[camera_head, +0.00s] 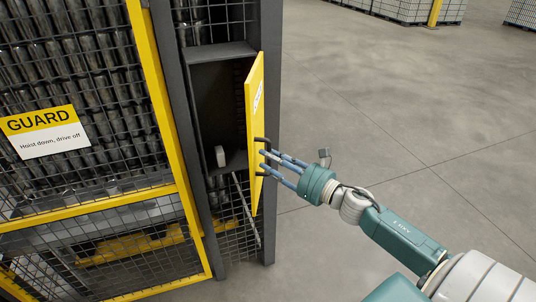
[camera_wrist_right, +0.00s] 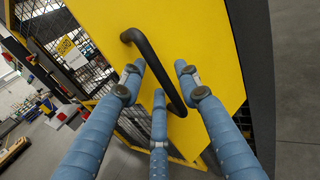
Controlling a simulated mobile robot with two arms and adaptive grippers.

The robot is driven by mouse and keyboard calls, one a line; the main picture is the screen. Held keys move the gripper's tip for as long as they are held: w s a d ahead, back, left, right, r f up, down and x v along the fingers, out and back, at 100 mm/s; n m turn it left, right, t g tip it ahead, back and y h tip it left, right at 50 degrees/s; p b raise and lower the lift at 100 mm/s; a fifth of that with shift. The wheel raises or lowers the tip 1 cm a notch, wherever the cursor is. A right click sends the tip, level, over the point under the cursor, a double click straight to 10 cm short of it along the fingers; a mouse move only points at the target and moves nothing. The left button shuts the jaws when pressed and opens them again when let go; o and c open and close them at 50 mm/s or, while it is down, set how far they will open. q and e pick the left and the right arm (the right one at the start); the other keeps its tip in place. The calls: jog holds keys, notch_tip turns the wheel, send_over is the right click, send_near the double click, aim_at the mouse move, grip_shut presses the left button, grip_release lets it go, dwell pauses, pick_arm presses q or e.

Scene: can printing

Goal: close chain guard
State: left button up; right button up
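The chain guard is a yellow door (camera_head: 254,110) with a black bar handle (camera_head: 261,157). It stands ajar on a tall dark cabinet in the head view, leaving a gap to the opening. In the right wrist view the yellow door (camera_wrist_right: 205,40) fills the upper middle, and its black handle (camera_wrist_right: 158,68) runs slantwise among my fingertips. My right gripper (camera_head: 270,162) is at the handle. Its blue fingers (camera_wrist_right: 159,78) are spread apart, with the handle between them and not visibly clamped. Whether a finger touches it I cannot tell. My left gripper is out of view.
A dark cabinet frame (camera_head: 270,215) surrounds the opening, with a small pale block (camera_head: 220,156) on an inner shelf. A yellow-framed mesh guard with a sign (camera_head: 43,132) stands at left. The grey floor (camera_head: 400,110) on the right is clear.

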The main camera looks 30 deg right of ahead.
jog(key=shift+w+a, duration=0.2)
jog(key=shift+w, duration=0.45)
grip_shut()
